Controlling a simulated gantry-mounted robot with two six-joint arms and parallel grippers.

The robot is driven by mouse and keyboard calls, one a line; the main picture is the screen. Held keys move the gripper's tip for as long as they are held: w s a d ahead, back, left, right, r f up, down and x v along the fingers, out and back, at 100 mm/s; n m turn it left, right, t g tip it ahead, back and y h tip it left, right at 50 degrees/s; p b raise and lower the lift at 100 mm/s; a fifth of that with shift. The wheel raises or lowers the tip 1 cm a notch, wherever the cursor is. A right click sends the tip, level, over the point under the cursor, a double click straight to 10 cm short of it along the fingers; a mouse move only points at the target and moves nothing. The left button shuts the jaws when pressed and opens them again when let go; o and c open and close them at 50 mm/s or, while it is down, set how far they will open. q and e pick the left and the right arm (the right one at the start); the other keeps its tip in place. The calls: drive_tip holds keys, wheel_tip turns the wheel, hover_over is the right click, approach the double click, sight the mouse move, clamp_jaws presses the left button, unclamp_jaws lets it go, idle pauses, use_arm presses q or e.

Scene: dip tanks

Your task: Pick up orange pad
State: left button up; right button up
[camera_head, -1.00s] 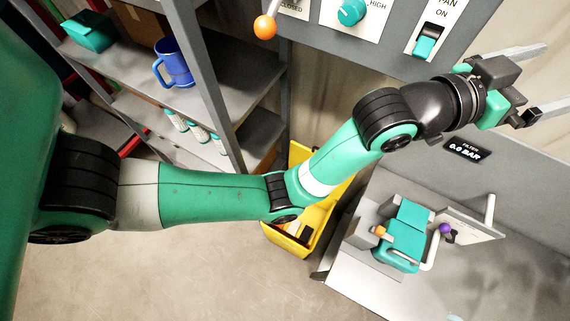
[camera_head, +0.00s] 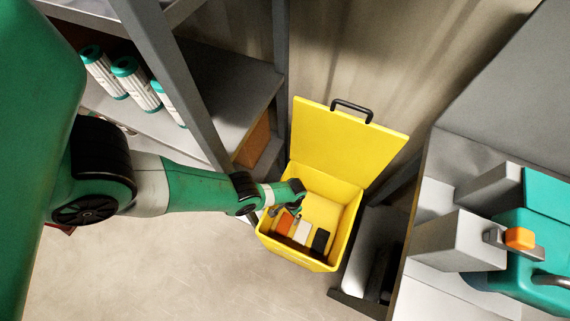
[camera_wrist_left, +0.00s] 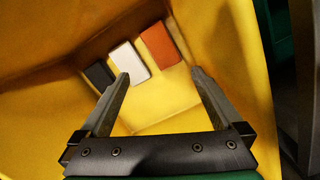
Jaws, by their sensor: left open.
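The orange pad (camera_head: 285,224) lies in the open yellow bin (camera_head: 347,222), at the left of a row with a white pad (camera_head: 302,233) and a black pad (camera_head: 320,241). My left gripper (camera_head: 284,211) is inside the bin's opening, above the pads, and partly covers the orange pad's upper end. In the left wrist view the orange pad (camera_wrist_left: 160,45) lies beyond the open, empty fingers (camera_wrist_left: 160,75), between their directions and apart from them. The white pad (camera_wrist_left: 128,62) lies beside it, beyond the left fingertip. My right gripper is not in view.
The bin's yellow lid (camera_head: 345,140) stands open at the back. A grey shelf (camera_head: 225,95) with teal-capped cartridges (camera_head: 130,78) is at the left. A grey bench (camera_head: 440,275) with teal equipment is at the right. Bin walls surround the gripper closely.

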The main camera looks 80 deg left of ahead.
use_arm(q)
wheel_tip(320, 180, down, 4)
drive_tip(key=s+b, duration=0.1)
drive_tip(key=b, duration=0.7)
hover_over(285, 224)
wheel_tip(285, 224, down, 7)
drive_tip(key=shift+s+a+f, duration=0.1)
drive_tip(key=shift+a+f, duration=0.05)
wheel_tip(285, 224, down, 5)
drive_tip(key=b, duration=0.5)
drive_tip(key=shift+f, duration=0.2)
drive_tip(key=shift+r, duration=0.2)
drive_tip(key=c, duration=1)
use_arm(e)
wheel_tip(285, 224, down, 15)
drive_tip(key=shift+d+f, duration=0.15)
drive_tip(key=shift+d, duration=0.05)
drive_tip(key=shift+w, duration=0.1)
use_arm(q)
wheel_tip(285, 224, up, 28)
drive_tip(key=p, duration=2.8)
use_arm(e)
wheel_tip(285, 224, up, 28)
